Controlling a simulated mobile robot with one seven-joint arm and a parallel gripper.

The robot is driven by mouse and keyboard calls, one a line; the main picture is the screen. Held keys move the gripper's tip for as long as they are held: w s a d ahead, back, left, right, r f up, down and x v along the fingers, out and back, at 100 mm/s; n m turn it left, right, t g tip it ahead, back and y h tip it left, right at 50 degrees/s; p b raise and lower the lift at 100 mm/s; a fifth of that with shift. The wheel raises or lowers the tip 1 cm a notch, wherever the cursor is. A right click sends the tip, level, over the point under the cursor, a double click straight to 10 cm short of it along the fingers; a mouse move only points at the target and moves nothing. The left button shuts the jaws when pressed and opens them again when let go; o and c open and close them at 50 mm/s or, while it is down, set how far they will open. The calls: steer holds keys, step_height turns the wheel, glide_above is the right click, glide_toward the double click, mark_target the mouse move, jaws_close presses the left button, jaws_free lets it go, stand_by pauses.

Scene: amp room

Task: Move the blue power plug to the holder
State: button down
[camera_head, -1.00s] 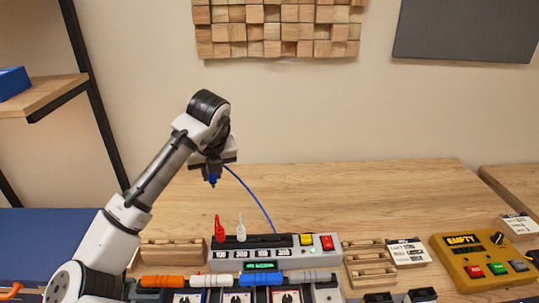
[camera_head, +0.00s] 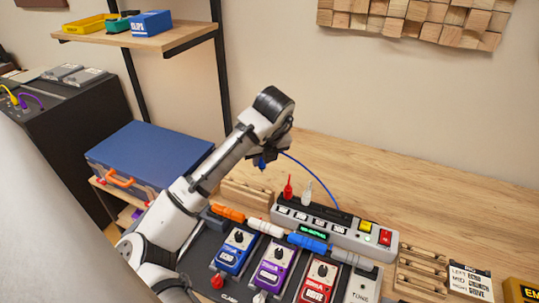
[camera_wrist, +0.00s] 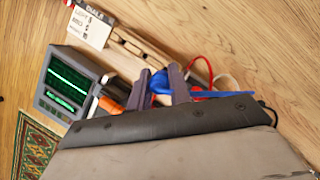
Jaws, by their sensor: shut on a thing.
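My gripper (camera_head: 264,158) is shut on the blue power plug (camera_head: 262,164) and holds it in the air above the back left of the workbench. The plug also shows between the two fingers in the wrist view (camera_wrist: 159,82). A blue cable (camera_head: 317,176) runs from it down behind the grey power strip (camera_head: 330,225). A red plug (camera_head: 287,191) and a white plug (camera_head: 307,192) stand upright in the strip. A wooden holder (camera_head: 246,197) lies below the gripper, left of the strip. Another wooden holder (camera_head: 420,272) is right of the strip. Which one the task means, I cannot tell.
In front of the strip are blue (camera_head: 235,250), purple (camera_head: 273,266) and red (camera_head: 318,281) pedals, with orange, white and blue connectors behind them. A blue case (camera_head: 150,155) stands left. A wall shelf (camera_head: 150,38) is upper left. The bench behind the strip is clear.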

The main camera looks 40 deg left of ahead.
steer(key=b, duration=0.4)
glide_above(261, 186)
steer(key=d, duration=0.1)
steer(key=shift+s+d+f, duration=0.1)
steer(key=shift+s+f, duration=0.05)
steer(key=shift+f, duration=0.9)
steer(key=shift+s+d+f, duration=0.1)
steer(key=shift+s+f, duration=0.05)
steer(key=shift+f, duration=0.95)
steer(key=shift+s+f, duration=0.15)
steer(key=shift+f, duration=0.9)
steer(key=shift+f+b, duration=0.65)
steer(key=shift+f, duration=0.35)
steer(key=c, duration=0.8)
jaws_free()
steer(key=shift+r+p, duration=2.6)
steer(key=shift+r, duration=0.95)
steer(key=shift+f, duration=0.1)
